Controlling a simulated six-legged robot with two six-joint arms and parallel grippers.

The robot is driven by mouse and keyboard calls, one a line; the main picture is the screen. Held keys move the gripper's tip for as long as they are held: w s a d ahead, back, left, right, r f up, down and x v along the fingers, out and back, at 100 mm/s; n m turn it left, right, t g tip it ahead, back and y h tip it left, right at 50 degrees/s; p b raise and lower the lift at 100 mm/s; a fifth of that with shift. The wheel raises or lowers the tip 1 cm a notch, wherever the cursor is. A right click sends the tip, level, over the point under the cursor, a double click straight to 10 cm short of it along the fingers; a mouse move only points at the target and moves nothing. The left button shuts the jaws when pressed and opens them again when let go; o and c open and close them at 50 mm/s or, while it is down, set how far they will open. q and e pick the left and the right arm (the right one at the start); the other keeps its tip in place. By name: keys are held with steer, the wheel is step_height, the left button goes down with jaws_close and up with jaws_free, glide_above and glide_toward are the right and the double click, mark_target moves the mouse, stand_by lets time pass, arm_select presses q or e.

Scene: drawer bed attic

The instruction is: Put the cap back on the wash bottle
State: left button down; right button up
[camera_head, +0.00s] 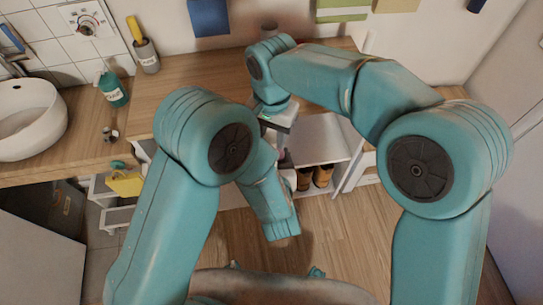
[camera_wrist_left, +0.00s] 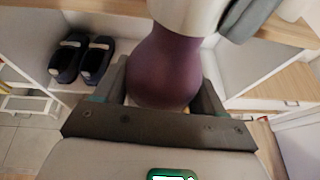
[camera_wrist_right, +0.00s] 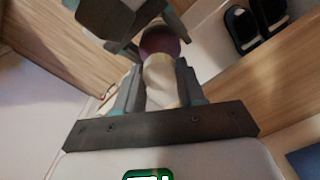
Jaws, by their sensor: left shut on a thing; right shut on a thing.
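The wash bottle (camera_wrist_left: 168,65) has a rounded purple body, held between the fingers of my left gripper (camera_wrist_left: 165,88). In the right wrist view the bottle (camera_wrist_right: 160,42) shows as a small purple part beyond the cap. My right gripper (camera_wrist_right: 162,85) is shut on a cream-white cap (camera_wrist_right: 163,82). The cap lies in line with the bottle and overlaps it in that view; whether they touch I cannot tell. In the head view my right gripper (camera_head: 282,132) is above the bottle, and my left gripper is mostly hidden by my left arm.
A wooden counter (camera_head: 200,85) runs along the wall with a white basin (camera_head: 30,118), a green bottle (camera_head: 112,90) and a grey cup (camera_head: 147,58). Dark shoes (camera_wrist_left: 82,58) show in the left wrist view.

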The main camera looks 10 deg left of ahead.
steer(key=o, duration=1.2)
steer(key=shift+o, duration=0.2)
step_height(320, 180, up, 12)
steer(key=w+d+f+n+t+y, duration=0.1)
steer(key=w+d+f+n, duration=0.15)
steer(key=f, duration=0.55)
steer(key=w+d+f+n, duration=0.1)
steer(key=d+f+n, duration=0.25)
steer(key=f, duration=0.45)
steer(key=w+d+f+n+t+y, duration=0.1)
steer(key=d+f+n, duration=0.25)
steer(key=f, duration=0.45)
steer(key=s+d+f+m+y, duration=0.1)
steer(key=s+d+f+m, duration=0.2)
steer(key=s+f, duration=0.5)
steer(key=s+d+f+m+g+y, duration=0.1)
steer(key=s+d+f+m, duration=0.2)
steer(key=s, duration=1.1)
step_height(320, 180, down, 5)
steer(key=shift+s+d+r+m+g, duration=0.1)
steer(key=shift+s+d+m+g, duration=0.25)
steer(key=shift+m, duration=0.6)
